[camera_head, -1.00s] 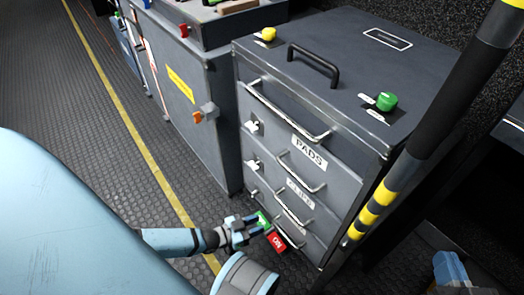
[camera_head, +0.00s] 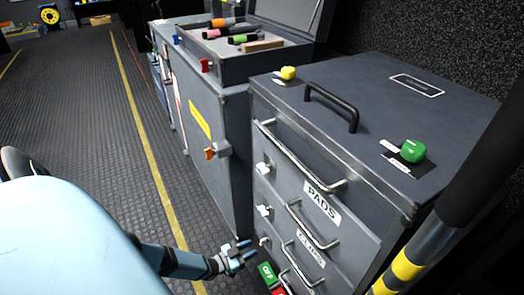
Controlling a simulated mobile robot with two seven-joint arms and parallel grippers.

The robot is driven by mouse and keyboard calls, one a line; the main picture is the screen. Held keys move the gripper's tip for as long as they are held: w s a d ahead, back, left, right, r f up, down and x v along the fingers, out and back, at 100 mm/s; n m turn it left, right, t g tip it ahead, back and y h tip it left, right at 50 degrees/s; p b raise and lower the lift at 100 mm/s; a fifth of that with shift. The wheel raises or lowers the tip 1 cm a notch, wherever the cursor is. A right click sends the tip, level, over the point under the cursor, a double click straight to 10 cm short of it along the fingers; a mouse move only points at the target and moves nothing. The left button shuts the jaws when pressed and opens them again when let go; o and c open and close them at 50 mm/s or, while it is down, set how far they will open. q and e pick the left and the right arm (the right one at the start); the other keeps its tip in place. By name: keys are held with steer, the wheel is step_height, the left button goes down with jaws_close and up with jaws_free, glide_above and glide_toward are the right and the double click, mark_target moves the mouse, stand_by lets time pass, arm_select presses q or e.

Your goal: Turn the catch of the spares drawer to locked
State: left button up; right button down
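The grey drawer cabinet (camera_head: 345,150) stands right of centre. Its upper drawers read PADS (camera_head: 322,201) and CLIPS (camera_head: 311,250). No label reading spares is legible; the lowest drawer is partly cut off by the bottom edge. Small pale catches sit at the drawers' left edges: an upper one (camera_head: 262,168), a middle one (camera_head: 264,210) and a lower one (camera_head: 264,242). Their settings are too small to read. My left gripper (camera_head: 246,249) is low, just left of the lower catch, its fingers apart and empty. Contact cannot be told. My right gripper is out of view.
A green OFF tag (camera_head: 267,273) and a red tag (camera_head: 279,291) show beside the gripper. A grey cabinet with an orange latch (camera_head: 210,153) stands to the left. A striped pole (camera_head: 405,265) rises at right.

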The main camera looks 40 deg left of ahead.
mark_target(262, 242)
arm_select(q)
steer(key=shift+b+x, duration=0.6)
steer(key=shift+x, duration=2.15)
jaws_close()
